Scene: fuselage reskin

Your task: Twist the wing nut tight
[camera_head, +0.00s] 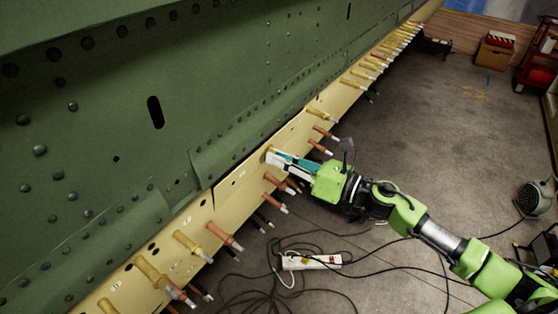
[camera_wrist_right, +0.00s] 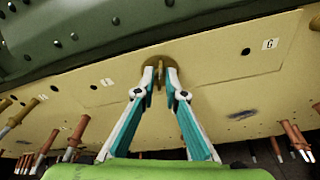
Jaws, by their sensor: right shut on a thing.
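My right gripper (camera_head: 271,155) reaches in from the right to the yellow strip (camera_head: 239,191) along the lower edge of the green fuselage panel (camera_head: 120,130). In the right wrist view, my right gripper (camera_wrist_right: 160,72) has its two white-and-teal fingers closed around the small brass wing nut (camera_wrist_right: 159,76) at the strip's face. The fingers hide most of the wing nut, so I cannot tell how far it is turned. A dark round shape surrounds the spot behind the fingertips. My left gripper is in neither view.
Several copper and yellow pin fasteners (camera_head: 224,235) stick out from the strip on both sides of my gripper. A white power strip (camera_head: 311,262) and loose black cables lie on the grey floor. A cardboard box (camera_head: 495,53) and a red cart (camera_head: 538,55) stand at the far right.

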